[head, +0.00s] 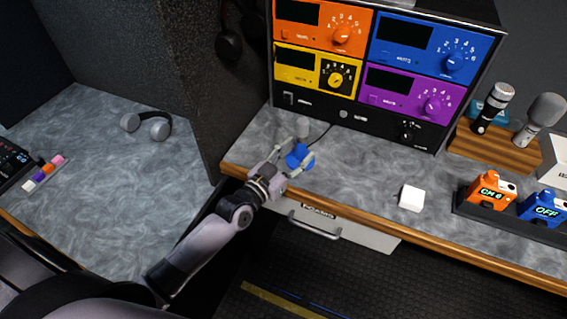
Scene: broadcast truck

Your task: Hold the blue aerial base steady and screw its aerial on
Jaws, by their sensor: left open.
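The blue aerial base (296,159) stands on the grey desk, near its front edge and below the radio rack. A grey upright piece, which looks like the aerial (302,128), rises just behind and above the base; whether it is joined to the base I cannot tell. A dark cable runs from there towards the rack. My left gripper (298,163) is open, with its fingers on either side of the blue base. Whether the fingers touch the base is too small to tell. My right gripper is not in view.
The rack with orange, blue, yellow and purple units (368,70) stands behind. A white block (411,198) lies to the right, beside a dark holder with an orange device (491,190) and a blue one (544,208). A grey partition (195,85) is left. Desk between base and white block is clear.

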